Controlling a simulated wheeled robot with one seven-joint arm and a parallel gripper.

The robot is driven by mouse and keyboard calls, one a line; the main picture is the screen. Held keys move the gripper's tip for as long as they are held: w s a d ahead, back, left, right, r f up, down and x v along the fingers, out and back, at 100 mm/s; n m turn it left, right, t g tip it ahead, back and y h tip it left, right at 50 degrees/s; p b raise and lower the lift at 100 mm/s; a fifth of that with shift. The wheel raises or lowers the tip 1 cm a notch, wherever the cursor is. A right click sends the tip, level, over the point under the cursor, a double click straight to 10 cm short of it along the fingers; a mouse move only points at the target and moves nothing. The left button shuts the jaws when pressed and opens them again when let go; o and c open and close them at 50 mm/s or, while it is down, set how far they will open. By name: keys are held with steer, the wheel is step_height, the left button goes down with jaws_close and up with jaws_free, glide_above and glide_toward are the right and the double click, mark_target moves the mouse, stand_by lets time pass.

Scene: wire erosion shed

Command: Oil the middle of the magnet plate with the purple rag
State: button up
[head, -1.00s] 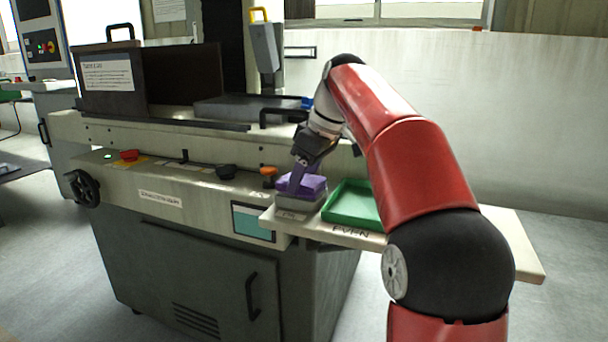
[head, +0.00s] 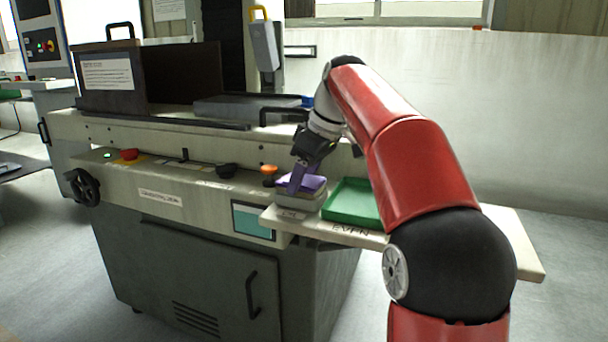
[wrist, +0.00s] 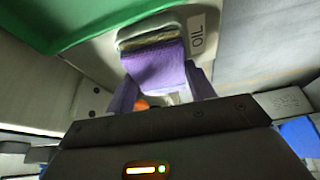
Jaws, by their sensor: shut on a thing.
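The purple rag (head: 314,183) is at the grey tray labelled OIL (head: 301,202), on the shelf at the right end of the machine. My gripper (head: 297,182) reaches down over the tray and is shut on the rag. In the wrist view the rag (wrist: 158,64) hangs between my fingers (wrist: 162,97), with the OIL tray (wrist: 133,33) behind it. I cannot tell whether the rag touches the tray's inside. The magnet plate (head: 235,108) looks to be the grey flat slab on top of the machine, partly hidden by a dark handle and my arm.
A green tray (head: 352,203) stands just right of the OIL tray on the shelf (head: 345,234). A dark upright guard (head: 184,75) stands at the back left of the machine.

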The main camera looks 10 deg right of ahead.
mark_target(304, 179)
steer(key=shift+f, duration=0.1)
stand_by(0.5)
step_height(304, 179, up, 5)
steer(key=p, duration=0.5)
steer(key=shift+r+p, duration=0.35)
steer(key=shift+r, duration=0.7)
